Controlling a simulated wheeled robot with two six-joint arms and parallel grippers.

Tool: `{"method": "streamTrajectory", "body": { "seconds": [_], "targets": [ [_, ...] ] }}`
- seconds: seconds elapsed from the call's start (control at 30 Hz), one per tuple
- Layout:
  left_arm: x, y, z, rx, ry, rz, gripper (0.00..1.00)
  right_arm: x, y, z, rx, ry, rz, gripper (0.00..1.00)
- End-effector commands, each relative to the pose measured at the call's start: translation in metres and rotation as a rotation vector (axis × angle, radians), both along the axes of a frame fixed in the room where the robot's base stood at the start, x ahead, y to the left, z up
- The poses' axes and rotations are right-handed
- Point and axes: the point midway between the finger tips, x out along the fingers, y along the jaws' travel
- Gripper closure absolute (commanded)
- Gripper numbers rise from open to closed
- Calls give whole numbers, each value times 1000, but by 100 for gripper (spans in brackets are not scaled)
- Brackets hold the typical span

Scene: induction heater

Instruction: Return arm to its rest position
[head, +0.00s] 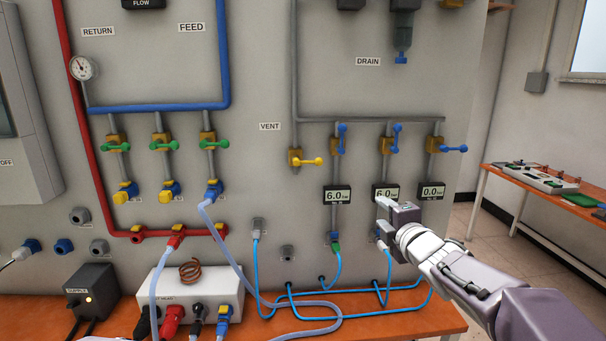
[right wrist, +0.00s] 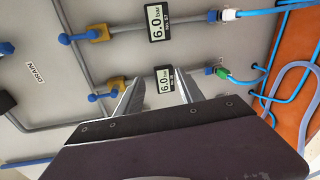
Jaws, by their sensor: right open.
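My right gripper (head: 384,220) is open and empty, in front of the panel's lower right at the middle pressure gauge (head: 386,193), which it partly covers. In the right wrist view, its two fingers (right wrist: 160,92) stand apart, with the gauge (right wrist: 165,80) with the green connector (right wrist: 222,73) showing between them. I cannot tell whether they touch anything. The left gauge (head: 338,195) and the middle one read 6.0; the right gauge (head: 433,190) reads 0.0. The white connector (head: 382,244) sits below the middle gauge. My left gripper is not in view.
Blue hoses (head: 355,291) run along the orange bench (head: 400,325) below the gripper. Blue-handled valves (head: 396,135) are above it. A white heater box (head: 195,292) with a copper coil (head: 191,271) stands left. Floor and a side table (head: 530,205) lie right of the panel.

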Motion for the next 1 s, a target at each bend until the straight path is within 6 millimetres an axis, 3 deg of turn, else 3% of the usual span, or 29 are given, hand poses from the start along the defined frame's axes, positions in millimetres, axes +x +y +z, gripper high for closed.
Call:
{"method": "streamTrajectory", "body": {
  "seconds": [0.03,0.17,0.2,0.3,0.4,0.5,0.6,1.0],
  "targets": [
    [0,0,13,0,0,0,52,-10,5,-29,112,119,-40,55],
    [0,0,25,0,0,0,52,-64,10,-134,441,472,-253,55],
    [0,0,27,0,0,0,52,-88,10,-164,536,577,-342,55],
    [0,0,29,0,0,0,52,-155,8,-230,748,807,-599,55],
    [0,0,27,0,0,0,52,-221,6,-275,928,971,-882,55],
    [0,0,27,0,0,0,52,-272,10,-297,1069,1069,-1139,55],
    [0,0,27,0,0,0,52,-296,14,-302,1178,1094,-1332,55],
    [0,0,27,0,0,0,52,-297,13,-301,1213,1076,-1375,55]
  ]
}}
